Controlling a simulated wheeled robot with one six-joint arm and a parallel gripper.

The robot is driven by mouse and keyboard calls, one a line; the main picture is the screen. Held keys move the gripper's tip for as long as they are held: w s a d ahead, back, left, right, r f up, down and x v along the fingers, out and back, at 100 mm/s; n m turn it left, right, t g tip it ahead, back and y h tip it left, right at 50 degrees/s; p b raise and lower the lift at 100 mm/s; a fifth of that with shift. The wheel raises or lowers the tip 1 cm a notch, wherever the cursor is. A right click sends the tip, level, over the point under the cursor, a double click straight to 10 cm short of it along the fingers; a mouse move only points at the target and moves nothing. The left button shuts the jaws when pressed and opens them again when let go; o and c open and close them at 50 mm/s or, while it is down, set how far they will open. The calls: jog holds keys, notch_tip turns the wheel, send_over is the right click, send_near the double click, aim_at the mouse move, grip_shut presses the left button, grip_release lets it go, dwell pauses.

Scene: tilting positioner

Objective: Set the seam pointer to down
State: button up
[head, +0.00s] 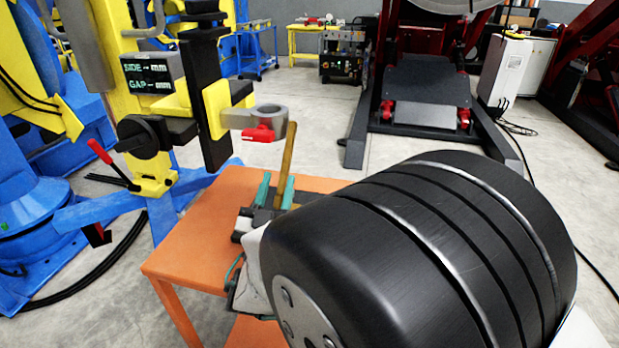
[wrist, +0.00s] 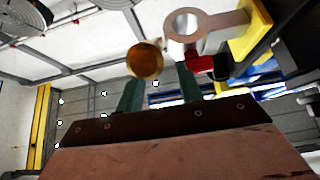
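An amber-brown rod (head: 285,160), which may be the seam pointer, stands slightly tilted below a grey ring (head: 270,112) with a red clamp piece (head: 258,134). In the wrist view the rod (wrist: 145,62) shows nearly end-on, beside the ring (wrist: 190,28). My gripper (head: 275,185) has two teal fingers near the rod's lower part. The wrist view shows the fingers (wrist: 160,88) apart, with the rod's round end by the left fingertip. Contact cannot be told. A black knob (head: 138,137) sits left of the ring, under a display (head: 152,73) reading SIDE and GAP without values.
An orange table (head: 190,235) stands below the ring's yellow bracket (head: 217,108). My large black arm link hides much of the lower right. A blue frame (head: 30,200) with a red-handled lever (head: 102,155) is at left. Dark red machinery (head: 430,100) stands behind on open floor.

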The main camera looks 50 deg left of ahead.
jog(key=s+d+f, duration=0.3)
jog(key=s+d, duration=0.6)
jog(key=s, duration=0.4)
jog(key=shift+d, duration=0.25)
